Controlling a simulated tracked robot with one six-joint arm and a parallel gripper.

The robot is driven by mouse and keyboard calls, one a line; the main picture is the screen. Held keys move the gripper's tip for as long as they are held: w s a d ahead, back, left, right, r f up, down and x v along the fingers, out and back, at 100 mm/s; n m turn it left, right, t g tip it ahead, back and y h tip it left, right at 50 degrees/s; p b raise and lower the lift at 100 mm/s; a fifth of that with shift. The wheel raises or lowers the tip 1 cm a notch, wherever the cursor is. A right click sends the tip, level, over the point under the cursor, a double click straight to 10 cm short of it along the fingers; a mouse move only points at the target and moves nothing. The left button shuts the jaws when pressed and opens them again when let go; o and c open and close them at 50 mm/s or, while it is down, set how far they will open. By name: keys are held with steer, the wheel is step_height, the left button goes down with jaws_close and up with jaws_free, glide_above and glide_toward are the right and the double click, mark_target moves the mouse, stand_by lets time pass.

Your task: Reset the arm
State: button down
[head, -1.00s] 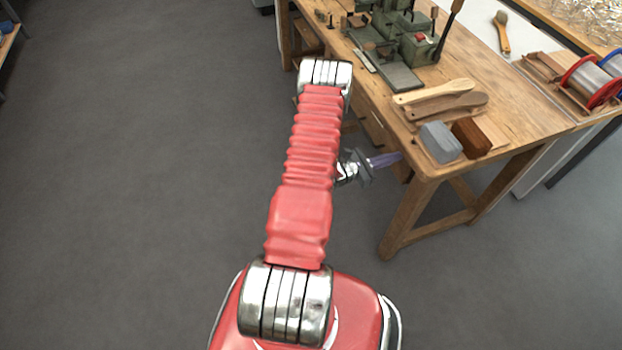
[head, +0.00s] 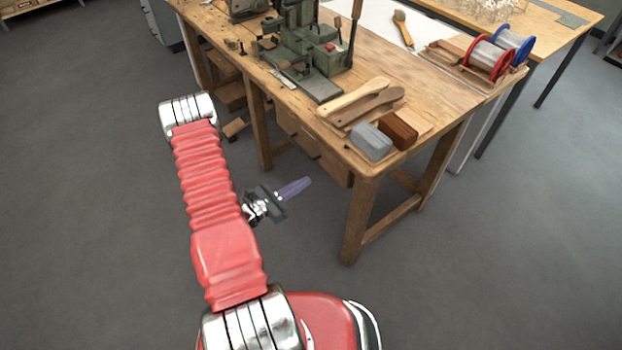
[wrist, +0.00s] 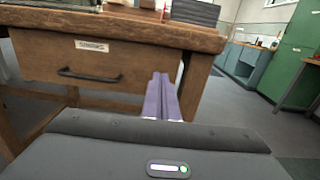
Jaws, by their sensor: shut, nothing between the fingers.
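My gripper (head: 294,188) shows in the head view beside my red arm, over bare floor and short of the workbench (head: 440,88). Its purple fingers point right, toward the bench's front. In the wrist view the purple fingers (wrist: 160,97) are together with nothing between them. Behind them is the bench's wooden drawer front (wrist: 90,62) with a dark handle. The fingers are apart from the bench as far as the head view shows.
The bench carries a green machine (head: 312,45), wooden brush handles (head: 352,100), a grey block (head: 371,142), a brown block (head: 398,130) and wire spools (head: 490,58). A bench leg (head: 360,220) stands right of my gripper. The floor (head: 90,170) at left is clear.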

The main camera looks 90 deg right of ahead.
steer(key=shift+v, duration=0.8)
steer(key=shift+s+f, duration=0.1)
steer(key=s+a+m+g+y, duration=0.1)
steer(key=s+a+m+y, duration=0.3)
steer(key=a+y, duration=0.55)
steer(key=w+a+r+m+t, duration=0.2)
steer(key=w+a+r+t, duration=0.2)
steer(key=w+a+r, duration=0.45)
steer(key=w+a+r+m+t, duration=0.35)
steer(key=w+a+r, duration=0.2)
steer(key=w, duration=0.65)
steer(key=w+a+r+m+t, duration=0.2)
steer(key=w+a+r+t, duration=0.4)
steer(key=w, duration=0.5)
steer(key=w+a+r+n+t, duration=0.2)
steer(key=a+r+t, duration=0.1)
steer(key=a+r, duration=0.6)
steer(key=w+a+r+n+t+y, duration=0.1)
steer(key=a+r+t, duration=0.3)
steer(key=a+r, duration=0.6)
steer(key=shift+w+a+n, duration=0.55)
steer(key=shift+w+a, duration=0.25)
steer(key=shift+w, duration=0.05)
